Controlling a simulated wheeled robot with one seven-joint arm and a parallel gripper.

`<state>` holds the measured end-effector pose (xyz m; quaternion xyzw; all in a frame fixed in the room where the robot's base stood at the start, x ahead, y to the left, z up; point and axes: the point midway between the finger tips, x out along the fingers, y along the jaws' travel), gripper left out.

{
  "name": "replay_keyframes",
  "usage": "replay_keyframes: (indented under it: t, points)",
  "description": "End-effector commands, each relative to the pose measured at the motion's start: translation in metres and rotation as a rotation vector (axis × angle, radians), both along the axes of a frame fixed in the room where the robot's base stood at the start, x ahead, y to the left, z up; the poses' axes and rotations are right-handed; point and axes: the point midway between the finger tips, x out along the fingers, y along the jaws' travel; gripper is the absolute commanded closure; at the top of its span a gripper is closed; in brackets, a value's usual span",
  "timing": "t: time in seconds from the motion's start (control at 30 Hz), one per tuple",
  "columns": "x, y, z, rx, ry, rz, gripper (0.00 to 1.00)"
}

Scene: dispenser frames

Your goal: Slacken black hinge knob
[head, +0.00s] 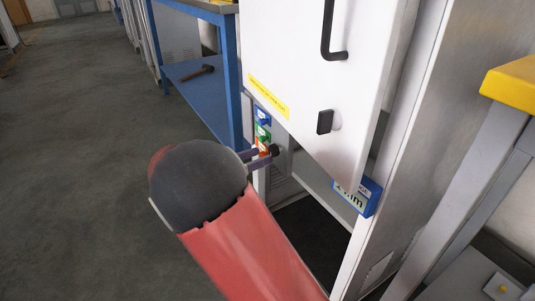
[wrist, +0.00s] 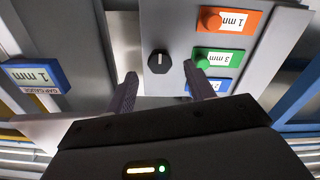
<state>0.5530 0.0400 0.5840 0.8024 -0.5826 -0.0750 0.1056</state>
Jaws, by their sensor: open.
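The black knob (wrist: 159,62) is round with a pale pointer line and sits on a grey panel. In the wrist view it lies just beyond and between my fingertips, with a gap on both sides. In the head view a small black knob (head: 274,150) shows at the tip of my fingers. My gripper (wrist: 160,74) is open and empty, facing the panel. In the head view my gripper (head: 256,158) is partly hidden behind my red and dark arm. I cannot tell whether the fingertips reach past the knob's front face.
Orange (wrist: 228,20), green (wrist: 219,56) and blue (wrist: 212,84) gauge blocks sit close beside the right finger. A blue 1 mm block (wrist: 36,75) is at left. The white door (head: 310,70) carries a black handle (head: 328,40). A blue bench (head: 205,85) holds a hammer (head: 196,73).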

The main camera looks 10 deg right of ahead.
Motion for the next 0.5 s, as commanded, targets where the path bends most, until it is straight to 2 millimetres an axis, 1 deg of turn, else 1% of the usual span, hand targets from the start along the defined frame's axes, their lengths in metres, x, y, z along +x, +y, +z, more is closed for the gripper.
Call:
replay_keyframes:
  t: [0.03,0.2,0.3,0.5]
  points:
    - [0.002,-0.009,0.0,0.001,0.001,-0.003,0.47]
    - [0.008,-0.027,0.0,0.0,0.002,-0.002,0.47]
    - [0.01,-0.031,0.0,0.001,0.002,-0.001,0.47]
    - [0.01,-0.033,0.0,0.002,0.003,-0.001,0.47]
